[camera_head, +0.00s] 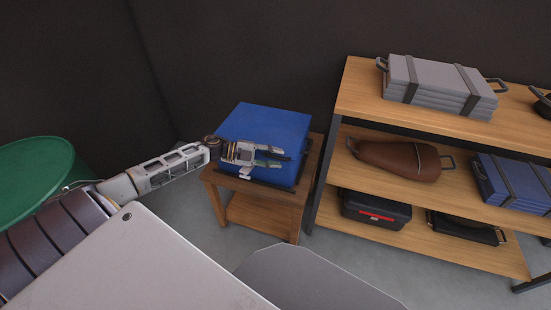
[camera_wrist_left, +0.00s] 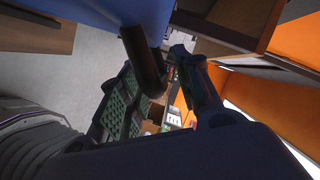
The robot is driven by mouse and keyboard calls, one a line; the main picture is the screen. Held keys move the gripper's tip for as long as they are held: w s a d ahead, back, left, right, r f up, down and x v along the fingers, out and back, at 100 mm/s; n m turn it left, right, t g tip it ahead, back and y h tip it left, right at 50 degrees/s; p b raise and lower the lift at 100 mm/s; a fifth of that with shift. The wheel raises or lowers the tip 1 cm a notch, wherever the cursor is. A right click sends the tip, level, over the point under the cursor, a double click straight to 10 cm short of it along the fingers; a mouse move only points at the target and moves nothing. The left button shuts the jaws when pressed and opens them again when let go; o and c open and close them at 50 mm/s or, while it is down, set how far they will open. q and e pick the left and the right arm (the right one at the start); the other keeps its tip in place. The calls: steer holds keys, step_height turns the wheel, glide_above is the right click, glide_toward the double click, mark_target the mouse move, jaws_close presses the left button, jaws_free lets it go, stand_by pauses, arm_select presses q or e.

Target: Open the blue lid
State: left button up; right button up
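A blue box (camera_head: 265,122) with a flat blue top, which looks like the lid, sits on a small wooden table. No gap shows under the top. My left gripper (camera_head: 280,156) is in front of the box's near side, pointing right, fingers apart. In the left wrist view the blue surface (camera_wrist_left: 105,12) fills the top, and a dark handle-like bar (camera_wrist_left: 145,65) hangs down toward the space between the fingers (camera_wrist_left: 160,85). I cannot tell whether the fingers touch it. My right gripper is not in view.
The small wooden table (camera_head: 262,213) stands beside a wooden shelf rack (camera_head: 355,97). The rack holds a grey case (camera_head: 440,85), a brown bag (camera_head: 398,160), a blue case (camera_head: 515,183) and a black toolbox (camera_head: 375,208). A green drum (camera_head: 35,170) is at the left.

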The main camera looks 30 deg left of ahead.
arm_select(q)
steer(key=shift+w+d, duration=0.1)
steer(key=shift+d, duration=0.05)
jaws_close()
stand_by(0.4)
